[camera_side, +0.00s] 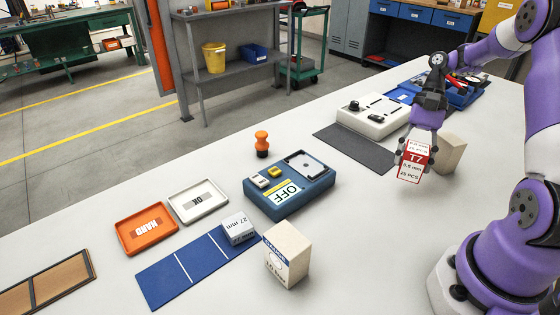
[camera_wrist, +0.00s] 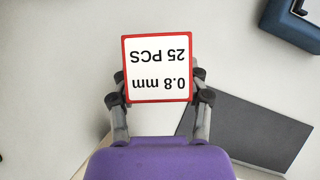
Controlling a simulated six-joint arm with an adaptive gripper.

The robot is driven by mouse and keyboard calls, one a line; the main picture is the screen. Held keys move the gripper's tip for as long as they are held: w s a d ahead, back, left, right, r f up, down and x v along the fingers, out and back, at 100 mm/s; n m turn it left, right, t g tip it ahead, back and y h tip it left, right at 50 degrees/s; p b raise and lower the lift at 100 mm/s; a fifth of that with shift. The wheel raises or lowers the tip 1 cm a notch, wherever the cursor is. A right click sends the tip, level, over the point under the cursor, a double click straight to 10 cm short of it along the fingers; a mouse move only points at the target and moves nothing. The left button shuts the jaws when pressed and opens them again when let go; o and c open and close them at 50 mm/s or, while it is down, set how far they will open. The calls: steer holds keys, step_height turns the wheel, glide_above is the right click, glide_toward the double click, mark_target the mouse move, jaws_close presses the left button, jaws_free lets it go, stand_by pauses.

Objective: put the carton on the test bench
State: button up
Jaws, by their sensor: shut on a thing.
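My gripper (camera_side: 416,148) is shut on a small red-and-white carton (camera_side: 412,166) marked T7, 0.8 mm and 25 PCS. It holds the carton over the right part of the table. In the wrist view the carton (camera_wrist: 157,70) sits between the two fingers, its printed top facing the camera. A blue device (camera_side: 289,185) with an OFF label, buttons and a square framed plate stands mid-table, left of my gripper; it may be the test bench. The blue device's corner (camera_wrist: 298,22) seems to show at the wrist view's upper right.
A beige block (camera_side: 451,151) stands close behind my gripper. A dark mat (camera_side: 354,148) and light grey device (camera_side: 374,116) lie beyond. An orange-topped stamp (camera_side: 262,142), HARD tray (camera_side: 128,245), OK tray (camera_side: 178,213), 27 mm block (camera_side: 238,228) and GAUGE box (camera_side: 288,252) surround the blue device.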

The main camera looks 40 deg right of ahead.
mark_target(410, 172)
steer(key=shift+d+f, duration=0.25)
steer(key=shift+f, duration=1.95)
steer(key=shift+f, duration=0.1)
steer(key=o, duration=1.3)
steer(key=shift+v, duration=1.55)
steer(key=shift+d+r, duration=0.25)
steer(key=shift+r, duration=0.2)
steer(key=shift+w+r, duration=0.1)
